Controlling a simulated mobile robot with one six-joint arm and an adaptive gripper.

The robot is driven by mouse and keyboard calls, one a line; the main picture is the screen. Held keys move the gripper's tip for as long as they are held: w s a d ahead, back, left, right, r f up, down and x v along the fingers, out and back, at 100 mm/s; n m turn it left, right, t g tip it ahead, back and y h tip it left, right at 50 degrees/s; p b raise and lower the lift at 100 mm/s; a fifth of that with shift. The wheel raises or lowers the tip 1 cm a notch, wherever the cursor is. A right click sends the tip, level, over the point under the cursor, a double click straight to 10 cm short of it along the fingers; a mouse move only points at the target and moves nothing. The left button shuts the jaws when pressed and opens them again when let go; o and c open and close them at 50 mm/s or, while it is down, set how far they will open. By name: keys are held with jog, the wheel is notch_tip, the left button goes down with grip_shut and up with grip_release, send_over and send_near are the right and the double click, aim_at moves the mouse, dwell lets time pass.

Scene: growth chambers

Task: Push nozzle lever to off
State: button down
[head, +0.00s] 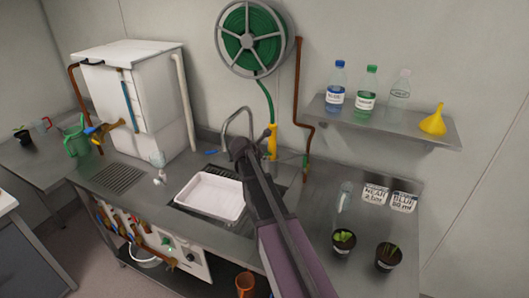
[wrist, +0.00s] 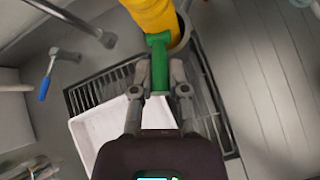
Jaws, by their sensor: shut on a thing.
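The yellow nozzle (head: 272,146) hangs upright on the green hose over the sink's right side. In the wrist view the yellow nozzle (wrist: 150,14) is at the top, with a green part (wrist: 159,62), seemingly its lever, reaching toward me. My gripper (wrist: 159,72) has its two grey fingers closed around this green part, one on each side. In the head view my arm crosses in front of the sink and my fingers are too small to make out. The lever's exact angle cannot be told.
A metal faucet (head: 238,113) stands just left of the nozzle. A white tray (head: 211,194) sits in the sink below. A brown pipe (head: 298,85) runs down the wall to the right. The counter between the sink and the potted plants (head: 343,240) has free room.

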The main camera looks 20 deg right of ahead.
jog(key=shift+r+y+p, duration=0.1)
jog(key=shift+y+p, duration=0.2)
jog(key=shift+p, duration=0.1)
jog(key=c, duration=0.6)
grip_release()
jog(key=shift+r, duration=0.15)
notch_tip(320, 180, up, 9)
jog(key=p, duration=0.9)
jog(key=shift+r+p, duration=0.5)
jog(key=shift+p, duration=0.1)
